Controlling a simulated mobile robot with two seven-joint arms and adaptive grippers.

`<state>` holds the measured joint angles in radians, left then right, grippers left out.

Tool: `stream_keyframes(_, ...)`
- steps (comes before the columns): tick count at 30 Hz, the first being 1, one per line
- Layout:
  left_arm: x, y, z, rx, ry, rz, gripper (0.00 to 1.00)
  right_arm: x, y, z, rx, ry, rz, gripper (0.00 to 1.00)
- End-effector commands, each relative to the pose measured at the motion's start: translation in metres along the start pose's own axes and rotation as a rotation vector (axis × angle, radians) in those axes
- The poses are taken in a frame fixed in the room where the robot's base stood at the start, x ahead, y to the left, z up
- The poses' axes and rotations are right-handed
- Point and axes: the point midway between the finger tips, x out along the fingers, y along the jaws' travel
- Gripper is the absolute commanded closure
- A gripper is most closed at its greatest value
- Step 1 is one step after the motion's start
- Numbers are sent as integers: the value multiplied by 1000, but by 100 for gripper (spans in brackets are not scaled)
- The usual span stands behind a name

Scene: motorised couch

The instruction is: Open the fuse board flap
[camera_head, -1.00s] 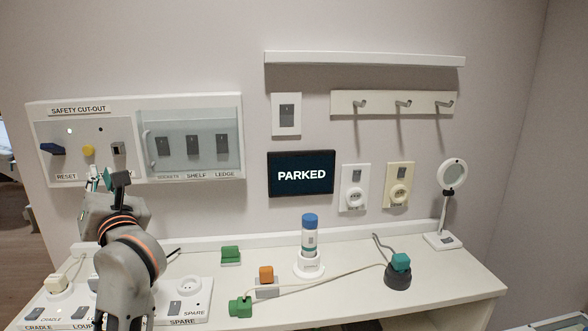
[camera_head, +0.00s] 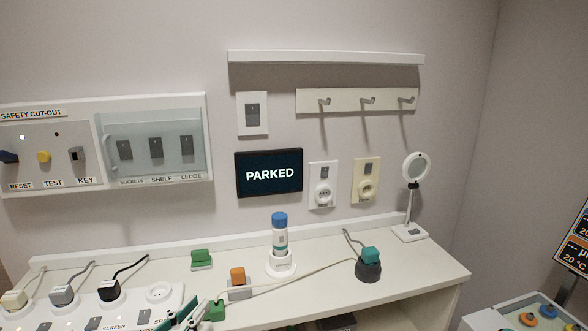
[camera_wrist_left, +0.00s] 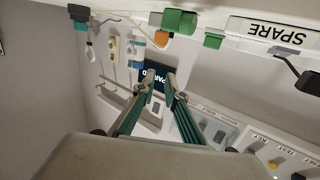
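The fuse board flap (camera_head: 137,132) is a see-through cover on the right half of the white safety cut-out panel (camera_head: 60,190). It looks shut over the three dark switches marked sockets, shelf and ledge. Its pale handle (camera_head: 107,152) is on its left edge. My left gripper (camera_head: 183,319) is low at the bottom edge of the head view, below the panel and apart from it. In the left wrist view my left gripper (camera_wrist_left: 160,82) has its two green-sided fingers spread, with nothing between them. The panel's switches show upside down beyond it. My right gripper is not in view.
Below is a white desk (camera_head: 420,270) with a socket strip (camera_head: 140,297) and plugged cables at left. A blue-capped bottle (camera_head: 280,236), a green block (camera_head: 201,258), an orange plug (camera_head: 237,276) and a magnifier lamp (camera_head: 412,200) stand on it. A "PARKED" screen (camera_head: 270,190) hangs right of the panel.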

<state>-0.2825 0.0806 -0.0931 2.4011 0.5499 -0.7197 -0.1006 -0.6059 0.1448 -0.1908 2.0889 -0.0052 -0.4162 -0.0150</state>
Motion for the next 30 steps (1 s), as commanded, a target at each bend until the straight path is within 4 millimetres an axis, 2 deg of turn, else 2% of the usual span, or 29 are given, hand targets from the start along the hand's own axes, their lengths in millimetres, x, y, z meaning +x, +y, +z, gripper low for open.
stream_keyframes(1,-11,-2,34,75,-114,-19,88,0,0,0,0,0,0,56)
stream_keyframes(3,-29,-11,78,179,-272,-50,88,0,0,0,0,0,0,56)
stream_keyframes(6,-60,-28,128,306,-470,-94,88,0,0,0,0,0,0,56)
stream_keyframes(9,-89,-43,158,396,-614,-131,88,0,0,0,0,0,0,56)
stream_keyframes(16,-144,-71,196,534,-846,-197,88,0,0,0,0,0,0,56)
stream_keyframes(25,-207,-102,217,671,-1077,-272,88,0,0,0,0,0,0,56)
stream_keyframes(30,-191,-86,236,627,-1022,-234,88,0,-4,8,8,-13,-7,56)
